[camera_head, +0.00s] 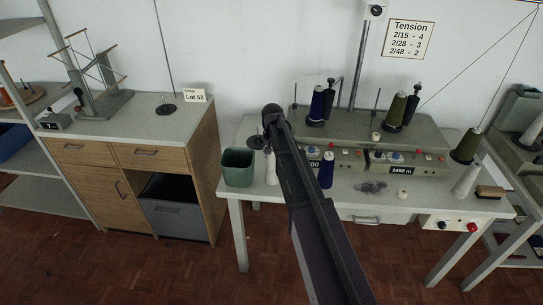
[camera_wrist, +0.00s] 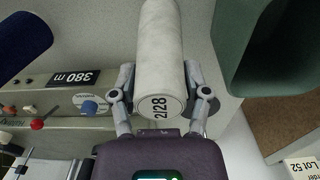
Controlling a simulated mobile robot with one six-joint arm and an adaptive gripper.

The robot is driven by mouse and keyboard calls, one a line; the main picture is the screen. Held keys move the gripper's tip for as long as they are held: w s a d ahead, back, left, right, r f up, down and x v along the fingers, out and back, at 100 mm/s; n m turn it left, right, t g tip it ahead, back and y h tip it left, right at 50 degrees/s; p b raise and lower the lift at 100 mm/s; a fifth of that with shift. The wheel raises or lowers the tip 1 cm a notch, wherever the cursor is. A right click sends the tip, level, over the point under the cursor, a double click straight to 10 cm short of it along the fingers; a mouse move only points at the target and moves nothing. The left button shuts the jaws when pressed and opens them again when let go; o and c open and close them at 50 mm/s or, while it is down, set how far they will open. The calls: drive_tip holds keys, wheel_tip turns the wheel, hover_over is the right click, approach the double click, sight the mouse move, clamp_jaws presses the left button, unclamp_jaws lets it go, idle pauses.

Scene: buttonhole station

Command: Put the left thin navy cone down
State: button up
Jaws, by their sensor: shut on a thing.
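My gripper (camera_wrist: 158,80) is shut on a pale white cone (camera_wrist: 158,45) marked 2/28 on its end, one finger on each side. In the head view the white cone (camera_head: 271,170) shows upright beside the green bin, partly behind my arm; I cannot tell whether it touches the table. A navy cone (camera_head: 326,170) stands on the table right of my arm and also shows at the upper left of the wrist view (camera_wrist: 22,38). Another navy cone (camera_head: 317,104) is at the back of the winder, with a dark cone (camera_head: 329,97) behind it. No navy cone is in my gripper.
The green bin (camera_head: 238,167) is close on the left. The winder (camera_head: 350,135) with its panel lies behind. Grey thread tangle (camera_head: 371,187), olive cones (camera_head: 395,110), another white cone (camera_head: 466,180) and a brush (camera_head: 490,192) are to the right. The table front (camera_head: 300,205) is partly clear.

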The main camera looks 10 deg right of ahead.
drive_tip(key=shift+f, duration=0.2)
drive_tip(key=o, duration=0.9)
drive_tip(key=shift+o, duration=0.2)
drive_tip(key=shift+r, duration=0.25)
wheel_tip(320, 180, up, 12)
drive_tip(key=p, duration=1.2)
drive_tip(key=s+n, duration=0.3)
drive_tip(key=s, duration=2.6)
drive_tip(key=shift+a+n, duration=0.3)
drive_tip(key=shift+a, duration=0.15)
